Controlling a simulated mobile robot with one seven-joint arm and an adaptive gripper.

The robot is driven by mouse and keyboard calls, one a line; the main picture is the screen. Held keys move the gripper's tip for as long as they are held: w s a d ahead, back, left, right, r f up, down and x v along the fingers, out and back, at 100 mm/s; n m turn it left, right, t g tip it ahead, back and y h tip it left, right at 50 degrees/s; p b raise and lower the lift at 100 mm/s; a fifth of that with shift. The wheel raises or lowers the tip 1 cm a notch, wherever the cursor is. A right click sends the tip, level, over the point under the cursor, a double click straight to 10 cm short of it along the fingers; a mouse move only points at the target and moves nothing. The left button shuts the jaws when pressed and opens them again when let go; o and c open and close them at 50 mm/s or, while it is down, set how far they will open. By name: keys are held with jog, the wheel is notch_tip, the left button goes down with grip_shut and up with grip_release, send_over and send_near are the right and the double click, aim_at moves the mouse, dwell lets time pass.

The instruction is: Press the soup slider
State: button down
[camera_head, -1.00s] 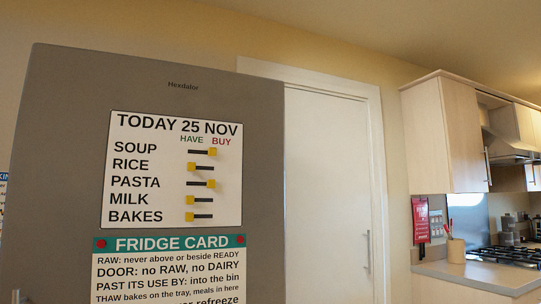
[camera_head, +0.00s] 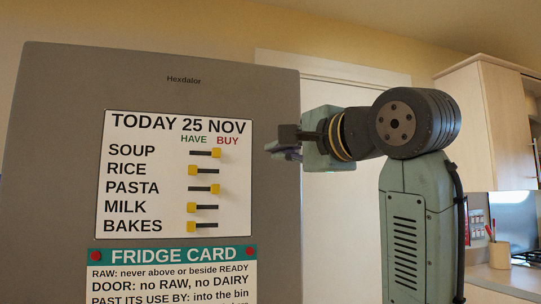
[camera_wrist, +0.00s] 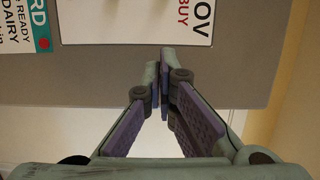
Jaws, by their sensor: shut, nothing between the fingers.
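The soup slider (camera_head: 216,153) is a yellow knob on a short dark track, in the top row of a white list board (camera_head: 130,225) on the fridge front. Its knob sits at the right end, under BUY. The wrist view shows only a corner of the board (camera_wrist: 135,22), with part of "NOV" and "BUY"; the soup slider is out of that view. My gripper (camera_head: 272,150) is right of the board, near the fridge's right edge and about level with the soup row. It also shows in the wrist view (camera_wrist: 163,62), with its fingers together and empty, apart from the slider.
Rice (camera_head: 192,170), milk (camera_head: 191,207) and bakes (camera_head: 191,226) knobs sit left; the pasta knob (camera_head: 215,189) sits right. A fridge card (camera_head: 172,256) hangs below the board on the grey fridge (camera_head: 60,150). A white door (camera_head: 340,220) and kitchen cupboards (camera_head: 490,125) stand at right.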

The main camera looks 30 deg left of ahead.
aim_at(231, 158)
jog(key=shift+d, duration=0.3)
jog(key=shift+r, duration=0.1)
jog(key=p+x, duration=0.4)
jog(key=x, duration=0.6)
jog(key=shift+s+a+p, duration=0.65)
jog(key=shift+s+a, duration=0.45)
jog(key=shift+s, duration=0.05)
jog(key=shift+s+a, duration=0.25)
jog(key=shift+s, duration=0.1)
